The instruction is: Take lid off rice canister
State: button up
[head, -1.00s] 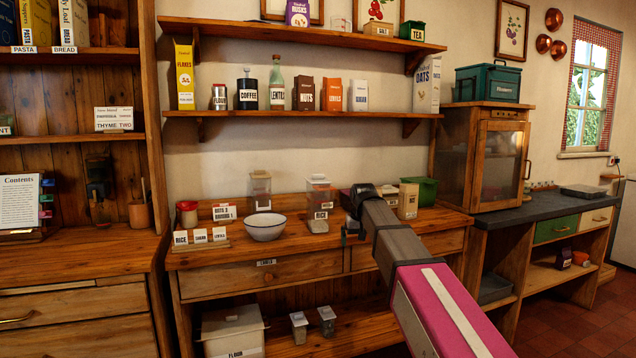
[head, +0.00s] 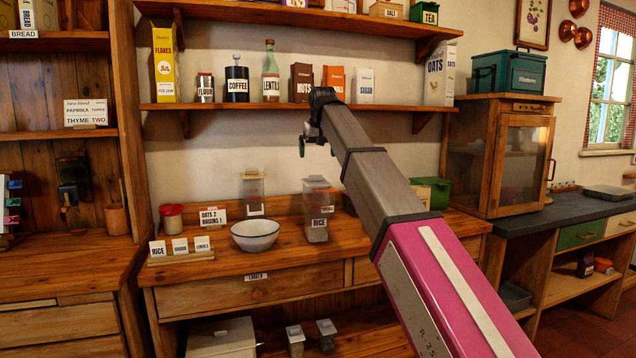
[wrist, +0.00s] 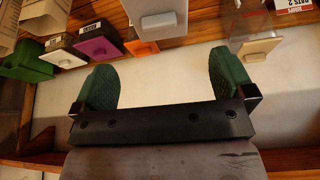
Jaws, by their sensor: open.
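The rice canister (head: 317,228) is a clear, tall container with a RICE label and greyish contents, upright on the counter right of the white bowl. Its pale lid (head: 316,183) sits on top. That view looks upside down; a pale lid (wrist: 163,25) beyond the fingers appears to be the rice canister's.
A similar clear canister (head: 252,193) stands to the left, behind the white bowl (head: 255,235). A label card (head: 212,217) and red-lidded jar (head: 172,217) are farther left. The shelf (head: 290,106) with boxes and jars runs behind my gripper. A green tin (head: 433,191) is at right.

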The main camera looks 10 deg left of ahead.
aim_at(316, 177)
jog(key=x, duration=1)
jog(key=shift+w+f, duration=0.2)
jog(key=shift+f, duration=0.1)
jog(key=shift+c, duration=0.3)
jog(key=c, duration=0.5)
